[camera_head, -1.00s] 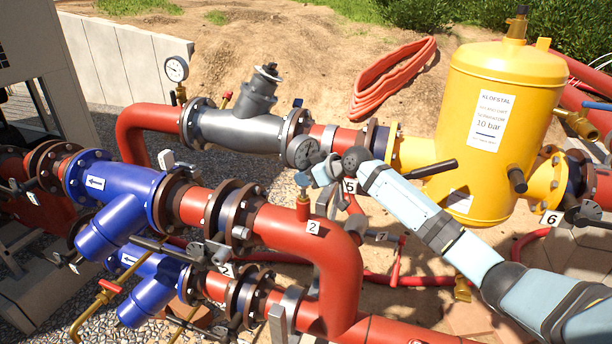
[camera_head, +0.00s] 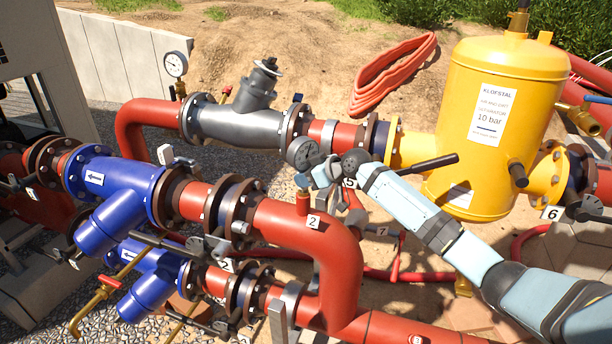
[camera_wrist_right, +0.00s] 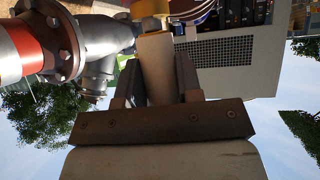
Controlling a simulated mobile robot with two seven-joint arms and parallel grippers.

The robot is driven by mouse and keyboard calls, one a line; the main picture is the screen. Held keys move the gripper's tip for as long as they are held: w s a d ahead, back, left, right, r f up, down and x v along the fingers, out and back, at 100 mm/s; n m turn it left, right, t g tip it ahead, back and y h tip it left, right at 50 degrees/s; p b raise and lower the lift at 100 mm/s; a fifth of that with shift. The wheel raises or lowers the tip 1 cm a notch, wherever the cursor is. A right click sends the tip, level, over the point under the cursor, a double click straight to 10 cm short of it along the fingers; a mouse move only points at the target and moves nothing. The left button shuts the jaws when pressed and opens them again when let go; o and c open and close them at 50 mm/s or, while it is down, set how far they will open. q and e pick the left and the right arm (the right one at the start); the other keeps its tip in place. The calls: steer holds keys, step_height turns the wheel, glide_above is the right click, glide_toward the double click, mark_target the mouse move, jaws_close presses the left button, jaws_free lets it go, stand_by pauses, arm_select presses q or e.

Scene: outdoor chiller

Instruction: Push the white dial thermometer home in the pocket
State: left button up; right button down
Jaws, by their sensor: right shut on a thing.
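In the right wrist view, a pale piece (camera_wrist_right: 157,70) sits between the two dark fingers. My left gripper is not in view.
A black lever (camera_head: 430,167) crosses above the forearm. A pressure gauge (camera_head: 175,64) stands at the rear left. Blue valves fill the left.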

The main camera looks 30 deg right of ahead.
steer(key=shift+f, duration=0.55)
steer(key=shift+c, duration=1.1)
jaws_free()
steer(key=p+v, duration=0.3)
steer(key=v, duration=0.4)
